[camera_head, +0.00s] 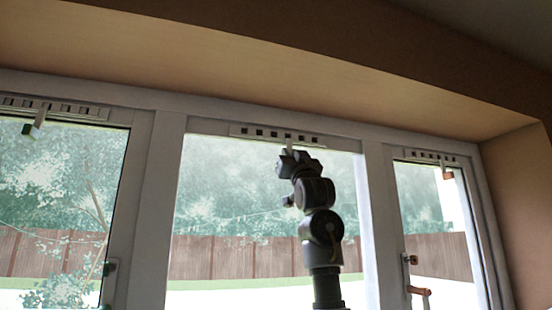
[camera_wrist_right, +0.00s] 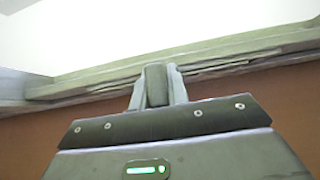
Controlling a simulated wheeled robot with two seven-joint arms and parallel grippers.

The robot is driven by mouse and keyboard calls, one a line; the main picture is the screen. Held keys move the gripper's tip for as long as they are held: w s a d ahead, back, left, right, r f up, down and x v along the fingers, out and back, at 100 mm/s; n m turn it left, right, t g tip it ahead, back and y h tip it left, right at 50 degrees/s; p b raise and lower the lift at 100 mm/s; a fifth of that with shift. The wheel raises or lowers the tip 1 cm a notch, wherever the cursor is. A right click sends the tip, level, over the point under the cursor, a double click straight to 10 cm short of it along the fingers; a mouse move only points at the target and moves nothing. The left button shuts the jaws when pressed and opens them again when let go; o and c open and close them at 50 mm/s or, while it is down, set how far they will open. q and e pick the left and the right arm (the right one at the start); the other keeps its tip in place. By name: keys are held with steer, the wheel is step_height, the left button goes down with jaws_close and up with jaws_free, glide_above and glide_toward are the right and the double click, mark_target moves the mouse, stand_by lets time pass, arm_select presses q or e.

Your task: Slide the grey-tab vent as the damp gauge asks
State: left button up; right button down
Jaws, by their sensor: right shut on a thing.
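The middle vent (camera_head: 262,133) is a pale strip with a row of dark square slots, set at the top of the middle window frame. My right gripper (camera_head: 289,150) reaches up to it from below, near the middle of the strip. In the right wrist view the gripper (camera_wrist_right: 157,88) is shut on the grey tab (camera_wrist_right: 155,82), with one finger on each side of it. The head view mostly hides this tab behind the gripper. No damp gauge can be made out. My left gripper is not in view.
The right window has a vent (camera_head: 430,157) with an orange-brown tab (camera_head: 447,174). Window handles (camera_head: 417,291) stick out lower down. The sloping soffit (camera_head: 250,68) lies above the frames.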

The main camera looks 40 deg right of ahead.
steer(key=shift+s+d, duration=0.1)
steer(key=shift+d, duration=0.05)
steer(key=c, duration=1.5)
jaws_free()
steer(key=shift+o, duration=0.7)
steer(key=shift+d, duration=0.25)
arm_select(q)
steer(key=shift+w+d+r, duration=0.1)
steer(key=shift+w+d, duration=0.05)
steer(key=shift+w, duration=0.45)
arm_select(e)
steer(key=shift+a, duration=0.1)
